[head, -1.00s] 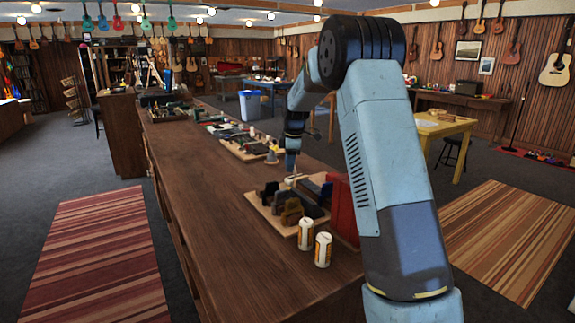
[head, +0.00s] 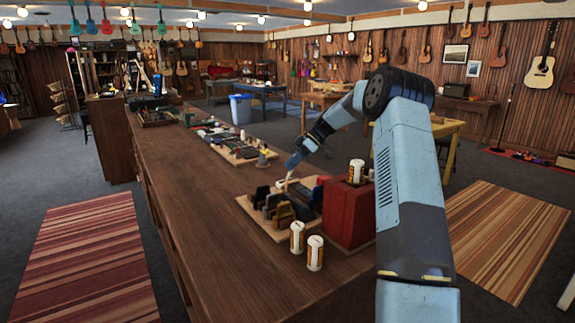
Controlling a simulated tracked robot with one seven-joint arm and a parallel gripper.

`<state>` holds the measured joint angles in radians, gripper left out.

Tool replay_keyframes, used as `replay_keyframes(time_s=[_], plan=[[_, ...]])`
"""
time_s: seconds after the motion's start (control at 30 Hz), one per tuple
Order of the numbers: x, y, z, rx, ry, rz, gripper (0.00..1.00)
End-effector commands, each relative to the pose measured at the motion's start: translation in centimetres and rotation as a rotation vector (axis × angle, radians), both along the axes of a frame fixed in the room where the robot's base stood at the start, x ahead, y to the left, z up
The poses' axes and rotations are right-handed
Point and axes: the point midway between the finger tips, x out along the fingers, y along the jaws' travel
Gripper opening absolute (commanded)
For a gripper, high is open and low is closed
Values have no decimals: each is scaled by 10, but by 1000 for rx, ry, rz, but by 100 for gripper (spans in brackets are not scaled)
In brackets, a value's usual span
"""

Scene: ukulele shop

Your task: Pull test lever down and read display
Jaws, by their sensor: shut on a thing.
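My gripper (head: 291,165) is small and far off, at the near tray on the long wooden counter. It is shut on the upper end of what looks like the test lever (head: 286,183), a thin pale stick rising from the tray's far side. The fingertips are too small to show the exact hold. The lever stands behind dark and tan blocks (head: 280,207) on the light wooden tray (head: 245,205). I cannot make out a display or any reading.
A red box (head: 348,213) stands right of the tray with a white-and-orange can (head: 356,171) on top. Two similar cans (head: 297,237) (head: 315,253) stand in front. Another tray (head: 240,160) lies farther along the counter (head: 200,200). The counter's near left part is clear.

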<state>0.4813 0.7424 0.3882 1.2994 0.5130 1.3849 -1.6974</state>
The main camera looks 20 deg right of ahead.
Motion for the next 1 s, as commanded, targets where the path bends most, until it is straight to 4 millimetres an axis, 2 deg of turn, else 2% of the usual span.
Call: replay_keyframes(time_s=[0.1, 0.4, 1.0], plan=[[2, -9, -4, 76, 26, -5, 0], [4, -15, -8, 196, 65, -3, 0], [5, -18, -10, 229, 77, -5, 0]])
